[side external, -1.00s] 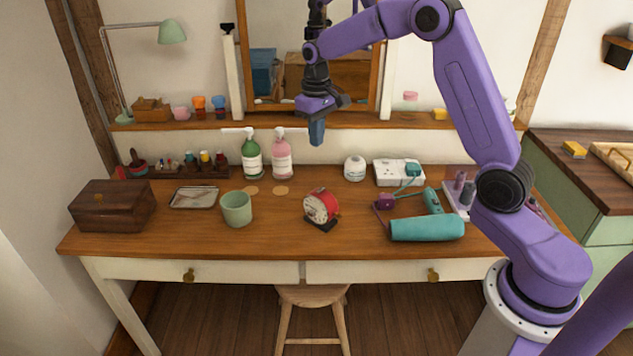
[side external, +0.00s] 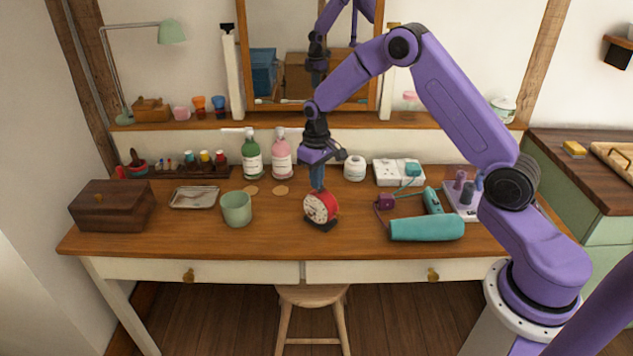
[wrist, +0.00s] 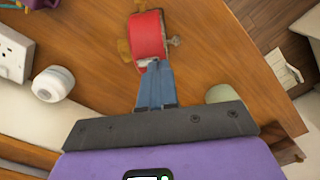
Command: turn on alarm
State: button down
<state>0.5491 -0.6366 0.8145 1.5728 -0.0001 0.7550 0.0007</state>
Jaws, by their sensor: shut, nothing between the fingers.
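The alarm clock (side external: 321,207) is red with a pale round dial and stands upright on a dark base, near the middle of the wooden desk. In the wrist view the red clock body (wrist: 148,38) shows from above, with a small metal part on its side. My gripper (side external: 318,187) points down with its fingers shut and empty, right at the top of the clock. In the wrist view the shut blue fingertips (wrist: 152,66) reach the clock's edge; I cannot tell whether they touch it or press anything.
A green cup (side external: 236,209) stands left of the clock. A teal hair dryer (side external: 427,229) lies to the right. A white round jar (side external: 355,168), a power strip (side external: 399,172) and two pump bottles (side external: 252,158) stand behind. The desk in front of the clock is clear.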

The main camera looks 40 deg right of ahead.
jog(key=shift+f, duration=0.55)
jog(key=shift+a+f+h, duration=0.1)
jog(key=shift+f+h, duration=0.15)
jog(key=shift+h, duration=0.05)
